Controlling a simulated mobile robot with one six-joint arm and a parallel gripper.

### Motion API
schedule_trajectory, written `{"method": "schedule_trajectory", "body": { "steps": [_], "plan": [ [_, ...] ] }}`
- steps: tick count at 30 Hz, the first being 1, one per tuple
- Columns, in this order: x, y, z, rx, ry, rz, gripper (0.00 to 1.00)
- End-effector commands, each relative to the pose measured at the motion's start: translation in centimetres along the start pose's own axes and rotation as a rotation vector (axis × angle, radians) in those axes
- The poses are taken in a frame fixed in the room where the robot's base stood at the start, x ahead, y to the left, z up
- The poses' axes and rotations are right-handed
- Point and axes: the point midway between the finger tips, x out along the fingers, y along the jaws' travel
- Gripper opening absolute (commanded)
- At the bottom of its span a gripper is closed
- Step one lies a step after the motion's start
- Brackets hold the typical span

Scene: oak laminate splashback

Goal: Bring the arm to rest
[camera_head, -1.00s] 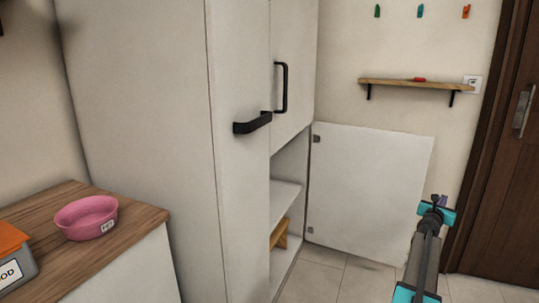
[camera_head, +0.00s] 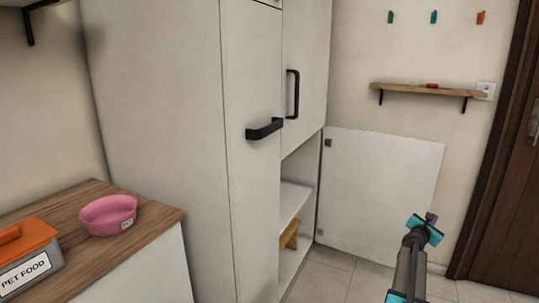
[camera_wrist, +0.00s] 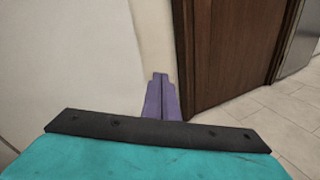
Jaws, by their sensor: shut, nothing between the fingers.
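My arm (camera_head: 409,264) rises from the bottom edge at the lower right of the head view, over the tiled floor. My gripper (camera_head: 431,217) is at its upper end, in front of the lower right corner of an open white cabinet door. In the wrist view the purple fingers of my gripper (camera_wrist: 161,98) are together with nothing between them. They point toward the wall strip beside a dark wooden door (camera_wrist: 228,50).
The tall white cabinet (camera_head: 170,130) has its lower door (camera_head: 380,190) swung open, showing shelves and a yellow wooden object (camera_head: 289,237). A pink bowl (camera_head: 108,215) and a pet food box (camera_head: 28,262) stand on the left counter. A wall shelf (camera_head: 425,90) is at the back.

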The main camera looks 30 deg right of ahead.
Motion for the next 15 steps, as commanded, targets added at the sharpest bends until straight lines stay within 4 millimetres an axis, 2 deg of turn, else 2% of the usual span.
{"method": "schedule_trajectory", "body": {
  "steps": [5,8,15],
  "plan": [
    [-3.9,3.4,-4.7,0.169,0.075,-0.027,0.00],
    [-6.8,5.3,-8.2,0.286,0.130,-0.061,0.00],
    [-14.7,8.5,-16.5,0.536,0.268,-0.178,0.00]
  ]
}}
